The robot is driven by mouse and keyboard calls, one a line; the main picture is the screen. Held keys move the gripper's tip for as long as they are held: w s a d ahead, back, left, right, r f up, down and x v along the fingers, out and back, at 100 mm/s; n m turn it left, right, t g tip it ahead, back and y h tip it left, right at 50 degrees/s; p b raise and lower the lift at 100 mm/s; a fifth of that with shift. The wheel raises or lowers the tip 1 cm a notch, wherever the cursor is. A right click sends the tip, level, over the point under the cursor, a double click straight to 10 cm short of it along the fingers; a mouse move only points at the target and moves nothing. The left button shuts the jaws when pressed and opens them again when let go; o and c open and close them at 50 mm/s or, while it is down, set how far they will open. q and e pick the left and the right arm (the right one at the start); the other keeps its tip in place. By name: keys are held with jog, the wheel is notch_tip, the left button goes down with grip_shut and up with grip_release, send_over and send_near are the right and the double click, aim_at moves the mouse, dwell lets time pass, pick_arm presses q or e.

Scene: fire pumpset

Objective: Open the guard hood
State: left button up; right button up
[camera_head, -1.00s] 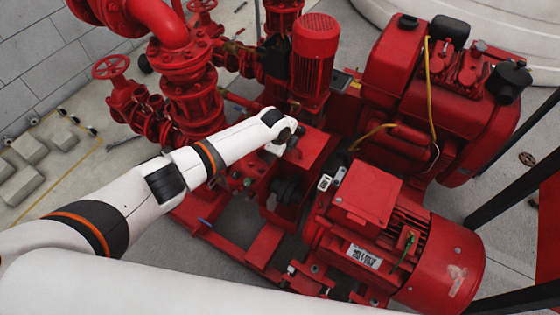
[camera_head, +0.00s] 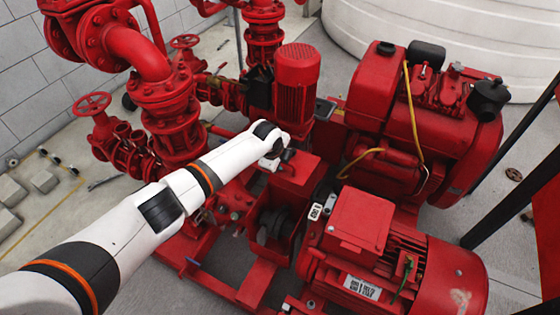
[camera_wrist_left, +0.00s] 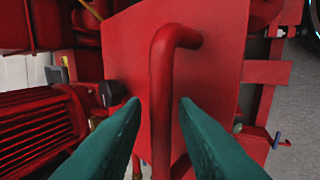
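The guard hood (camera_head: 300,172) is a red box-like cover between the electric motor and the pipework in the head view. In the left wrist view, its flat red face (camera_wrist_left: 225,60) fills the middle. A bent red bar handle (camera_wrist_left: 163,75) stands out from it. My left gripper (camera_head: 277,163) is at the hood in the head view, its fingers mostly hidden there. In the left wrist view, my left gripper's two teal fingers (camera_wrist_left: 160,102) are apart, one on each side of the handle. Contact with the handle cannot be told. My right gripper is not in view.
The red finned electric motor (camera_head: 385,250) is right of the hood. The red engine (camera_head: 425,120) stands behind it. A vertical red pump (camera_head: 296,85) and red valves and pipes (camera_head: 165,100) stand behind and left.

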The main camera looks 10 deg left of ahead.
pick_arm(q)
jog(key=shift+r, duration=0.1)
jog(key=p+v, duration=0.1)
jog(key=v, duration=1.1)
dwell(0.4)
